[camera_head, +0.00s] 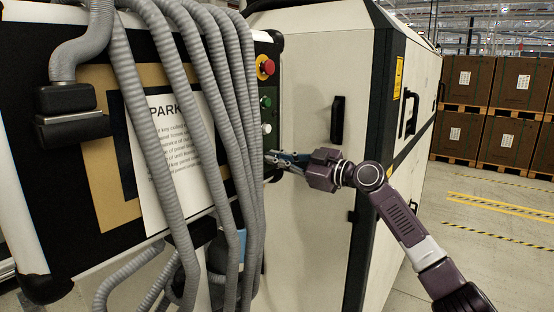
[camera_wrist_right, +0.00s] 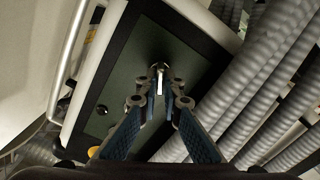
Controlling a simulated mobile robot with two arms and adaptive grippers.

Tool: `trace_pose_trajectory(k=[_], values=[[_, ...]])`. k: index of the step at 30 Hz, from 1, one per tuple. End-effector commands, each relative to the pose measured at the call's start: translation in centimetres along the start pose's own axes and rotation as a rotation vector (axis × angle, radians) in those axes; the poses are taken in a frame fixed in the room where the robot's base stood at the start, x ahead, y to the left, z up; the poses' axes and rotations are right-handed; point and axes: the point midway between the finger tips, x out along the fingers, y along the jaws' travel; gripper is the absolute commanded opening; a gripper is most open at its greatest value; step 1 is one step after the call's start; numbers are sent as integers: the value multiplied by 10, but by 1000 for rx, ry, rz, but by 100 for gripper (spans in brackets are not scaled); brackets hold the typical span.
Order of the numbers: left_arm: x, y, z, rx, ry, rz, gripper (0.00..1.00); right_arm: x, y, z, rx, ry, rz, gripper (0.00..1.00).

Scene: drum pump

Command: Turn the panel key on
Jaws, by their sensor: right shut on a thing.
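The control panel is a narrow dark strip on the machine's side, with a red button (camera_head: 266,68), a green button (camera_head: 265,102) and a pale round control (camera_head: 266,128) in a column. My right gripper (camera_head: 274,158) reaches its lower part from the right. In the right wrist view the dark green panel face (camera_wrist_right: 135,65) fills the middle, and the small pale metal key (camera_wrist_right: 159,79) stands out from it. The gripper's two blue-padded fingers (camera_wrist_right: 158,97) are shut on the key from both sides. The key's angle is hard to tell. My left gripper is not in view.
Several grey corrugated hoses (camera_head: 215,110) hang just left of the panel, close to my gripper. A paper sign (camera_head: 165,150) is behind them. The cream cabinet (camera_head: 318,210) with a black handle (camera_head: 337,119) stands behind my right arm. Open floor lies right, before stacked boxes (camera_head: 510,140).

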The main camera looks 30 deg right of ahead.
Motion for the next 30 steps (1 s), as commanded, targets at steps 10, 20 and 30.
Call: trace_pose_trajectory(k=[10, 20, 30], values=[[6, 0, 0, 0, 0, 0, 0, 0, 0, 1, 117, 0, 0, 0], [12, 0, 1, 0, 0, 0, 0, 0, 1, 1, 403, 0, -1, 0], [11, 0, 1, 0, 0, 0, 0, 0, 3, 1, 718, 0, 0, 0]])
